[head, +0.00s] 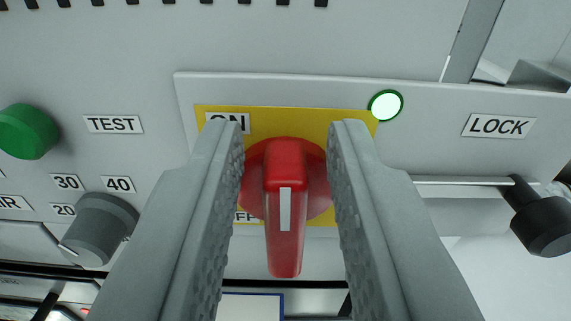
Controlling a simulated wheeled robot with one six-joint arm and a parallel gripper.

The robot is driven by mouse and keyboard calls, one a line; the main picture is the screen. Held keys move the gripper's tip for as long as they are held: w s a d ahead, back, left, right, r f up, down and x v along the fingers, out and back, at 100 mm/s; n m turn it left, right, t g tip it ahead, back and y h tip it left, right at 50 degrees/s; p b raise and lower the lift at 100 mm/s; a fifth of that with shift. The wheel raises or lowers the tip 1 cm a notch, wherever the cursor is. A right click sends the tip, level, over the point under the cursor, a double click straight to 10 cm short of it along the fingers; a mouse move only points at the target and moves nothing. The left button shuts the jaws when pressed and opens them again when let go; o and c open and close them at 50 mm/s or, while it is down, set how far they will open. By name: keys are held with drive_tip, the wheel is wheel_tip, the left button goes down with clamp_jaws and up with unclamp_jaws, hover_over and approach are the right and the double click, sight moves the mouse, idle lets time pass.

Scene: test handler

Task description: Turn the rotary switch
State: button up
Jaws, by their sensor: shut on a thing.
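The rotary switch (285,222) is a red knob with a long grip and a white mark, on a yellow plate (290,118). Its grip points nearly straight down in the head view. An "ON" label (228,122) sits at the plate's upper left, partly covered by my left finger. A second label at the lower left is mostly hidden; only its end shows. My gripper (288,150) is shut on the rotary switch, with one grey ribbed finger on each side of it.
A lit lamp with a green rim (386,105) sits right of the plate. A green button (27,131) and a grey dial (100,229) are at the left. A black-knobbed lever (543,224) under a "LOCK" label (499,125) stands at the right.

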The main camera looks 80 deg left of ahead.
drive_tip(key=n, duration=0.2)
drive_tip(key=s+n, duration=0.1)
drive_tip(key=n, duration=0.1)
drive_tip(key=f+n, duration=0.1)
drive_tip(key=n, duration=0.1)
drive_tip(key=shift+s, duration=0.2)
drive_tip(key=shift+s+f+n, duration=0.15)
drive_tip(key=shift+f+n, duration=0.15)
drive_tip(key=shift+n, duration=1.55)
drive_tip(key=shift+s+f+n, duration=0.1)
drive_tip(key=shift+f+n, duration=0.2)
drive_tip(key=shift+n, duration=1.6)
drive_tip(key=shift+s+f+n, duration=0.15)
drive_tip(key=shift+f+n, duration=0.15)
drive_tip(key=shift+n, duration=1.55)
drive_tip(key=o, duration=0.7)
drive_tip(key=shift+w, duration=0.1)
drive_tip(key=shift+d, duration=0.1)
